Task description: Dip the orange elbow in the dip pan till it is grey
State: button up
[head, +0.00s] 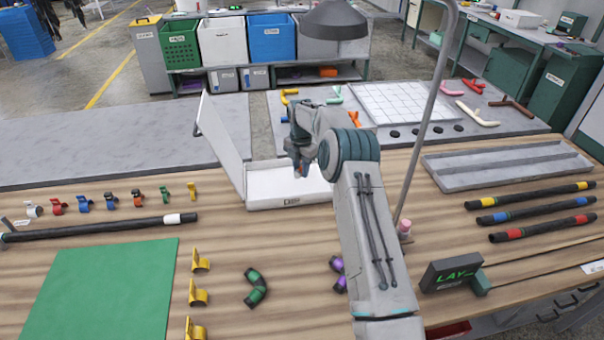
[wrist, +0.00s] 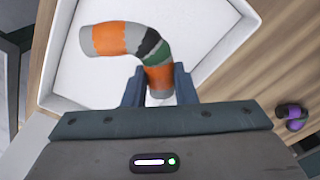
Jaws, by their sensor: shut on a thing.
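The orange elbow (wrist: 112,38) is a bent piece with orange stretches, a black and a green band at its bend, and grey at its ends. My gripper (wrist: 159,86) is shut on one leg of it. The other leg points left in the wrist view. The dip pan (head: 265,203) is a white box with its lid raised at the left; its white inside (wrist: 82,82) lies behind the elbow in the wrist view. In the head view my gripper (head: 301,172) is over the pan, and the elbow is not clearly visible. I cannot tell whether the elbow touches the pan floor.
A black-green elbow (head: 256,288) and a purple-black elbow (head: 338,272) lie in front of the pan. Yellow clips (head: 198,297) stand beside a green mat (head: 105,295). A lamp pole (head: 425,130) rises right of my arm. A grey tray (head: 505,168) and banded hoses lie at right.

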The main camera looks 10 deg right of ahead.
aim_at(301, 169)
notch_tip(301, 169, up, 7)
jog(key=p, duration=0.3)
jog(key=shift+f+p, duration=0.15)
jog(key=shift+p, duration=0.25)
jog(key=shift+f, duration=0.1)
